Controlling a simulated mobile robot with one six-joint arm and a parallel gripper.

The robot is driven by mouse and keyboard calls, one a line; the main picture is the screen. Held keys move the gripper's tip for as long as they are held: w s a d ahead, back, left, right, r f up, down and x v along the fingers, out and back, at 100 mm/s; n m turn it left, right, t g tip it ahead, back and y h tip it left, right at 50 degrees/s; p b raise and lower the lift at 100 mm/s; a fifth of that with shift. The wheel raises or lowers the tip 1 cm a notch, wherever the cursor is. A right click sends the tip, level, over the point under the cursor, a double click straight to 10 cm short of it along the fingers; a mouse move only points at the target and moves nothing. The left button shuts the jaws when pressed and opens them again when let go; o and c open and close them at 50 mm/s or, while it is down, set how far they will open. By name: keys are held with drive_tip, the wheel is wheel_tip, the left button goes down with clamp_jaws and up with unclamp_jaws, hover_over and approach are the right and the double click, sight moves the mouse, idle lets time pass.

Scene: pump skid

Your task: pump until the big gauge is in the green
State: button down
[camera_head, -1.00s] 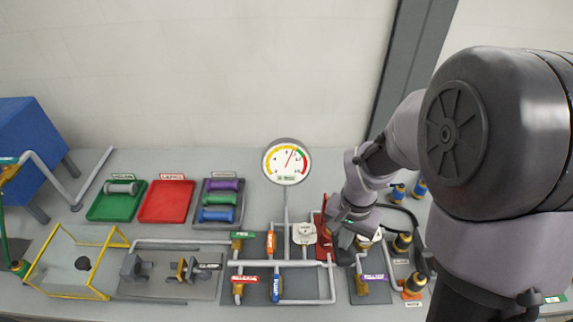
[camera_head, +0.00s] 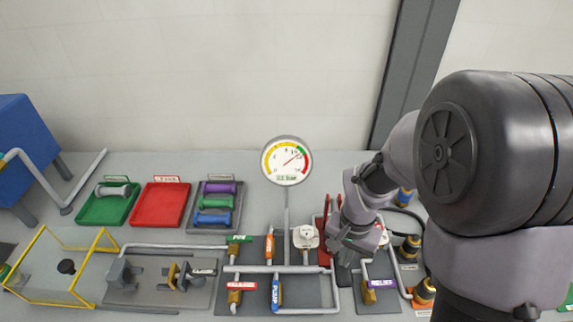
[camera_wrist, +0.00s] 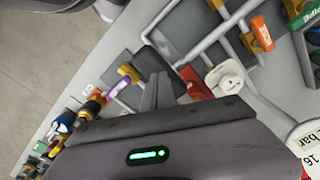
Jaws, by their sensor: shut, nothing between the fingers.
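The big gauge (camera_head: 287,160) stands on a post behind the pipework, with a yellow, green and red band. Its needle points up and right, at or near the green part; the exact reading is too small to tell. The red pump part (camera_head: 324,240) is upright right of the small white gauge (camera_head: 306,237); it also shows in the wrist view (camera_wrist: 196,84). My gripper (camera_head: 344,252) is shut and empty, pointing down just right of the red part. In the wrist view my fingers (camera_wrist: 158,92) are close beside it; contact cannot be told.
Green (camera_head: 239,239), orange (camera_head: 269,243), red (camera_head: 241,285), blue (camera_head: 276,291) and purple (camera_head: 382,284) valve handles stand on the pipes nearby. Orange-and-black fittings (camera_head: 424,291) stand at right. Trays (camera_head: 160,204) and a yellow-framed box (camera_head: 60,265) are at left.

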wheel_tip(320, 180, up, 9)
drive_tip(key=p, duration=0.6)
drive_tip(key=shift+f+p, duration=0.2)
drive_tip(key=shift+p, duration=0.2)
wheel_tip(320, 180, up, 5)
drive_tip(key=p, duration=0.4)
drive_tip(key=shift+b, duration=0.5)
drive_tip(key=s+a+t+y+b, duration=0.1)
drive_tip(key=s+a+t+b, duration=0.1)
drive_tip(key=s+b, duration=0.4)
drive_tip(key=s+a+f+n+t+y+b, duration=0.1)
drive_tip(key=s+b, duration=0.5)
drive_tip(key=b, duration=0.6)
drive_tip(key=a+t, duration=0.1)
drive_tip(key=t, duration=0.1)
drive_tip(key=shift+s+f+n+t+b, duration=0.25)
drive_tip(key=shift+s+n+t+b, duration=0.05)
drive_tip(key=shift+s+t+b, duration=0.1)
